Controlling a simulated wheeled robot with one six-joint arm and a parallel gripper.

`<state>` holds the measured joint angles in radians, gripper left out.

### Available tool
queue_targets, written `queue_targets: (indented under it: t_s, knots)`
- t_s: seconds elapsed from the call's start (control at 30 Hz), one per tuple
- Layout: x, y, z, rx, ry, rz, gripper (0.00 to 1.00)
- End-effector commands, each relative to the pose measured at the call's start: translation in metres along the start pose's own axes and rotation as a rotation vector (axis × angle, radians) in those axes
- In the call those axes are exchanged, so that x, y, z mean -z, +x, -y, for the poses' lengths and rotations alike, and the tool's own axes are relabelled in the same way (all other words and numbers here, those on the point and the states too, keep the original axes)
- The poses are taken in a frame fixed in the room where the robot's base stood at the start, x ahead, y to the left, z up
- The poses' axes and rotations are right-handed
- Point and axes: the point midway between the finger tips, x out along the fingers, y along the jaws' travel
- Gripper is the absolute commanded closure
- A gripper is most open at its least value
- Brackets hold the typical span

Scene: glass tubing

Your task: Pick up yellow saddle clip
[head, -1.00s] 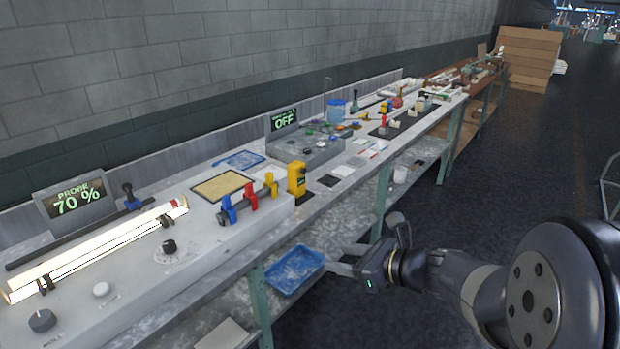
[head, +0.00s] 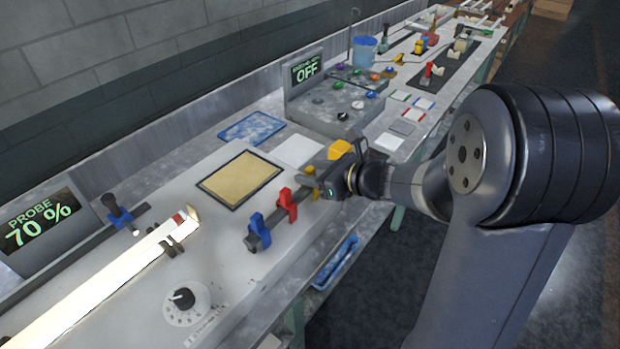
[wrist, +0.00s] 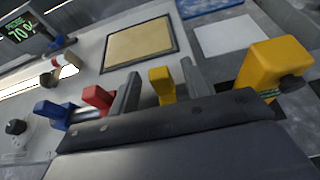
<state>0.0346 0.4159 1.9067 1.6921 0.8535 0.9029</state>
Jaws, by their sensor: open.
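The yellow saddle clip (wrist: 162,86) stands between the two fingers of my gripper (wrist: 159,69) in the wrist view, with a gap visible on each side. In the head view my gripper (head: 320,182) is at the far end of the dark clip bar, and only a little of the yellow clip (head: 309,172) shows beside it. The gripper is open. The red clip (head: 287,203) and blue clip (head: 258,231) sit along the same bar. The lower part of the yellow clip is hidden behind my gripper body in the wrist view.
A yellow device (wrist: 272,72) stands close to the right of my gripper in the wrist view. A tan pad (head: 240,179) lies flat behind the clips. A bright glass tube (head: 100,285) lies to the left. A blue tray (head: 336,262) is below the bench edge.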

Motion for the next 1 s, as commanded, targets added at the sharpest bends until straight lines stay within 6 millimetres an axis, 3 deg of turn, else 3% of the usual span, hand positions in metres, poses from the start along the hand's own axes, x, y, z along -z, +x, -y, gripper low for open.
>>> queue_targets:
  t_s: [0.2, 0.5, 1.0]
  knots:
    - [0.001, 0.028, 0.0, -0.002, 0.0, -0.001, 0.55]
    - [0.001, 0.032, 0.001, 0.001, 0.0, 0.0, 0.55]
    - [0.001, 0.032, 0.001, 0.001, 0.0, 0.0, 0.95]
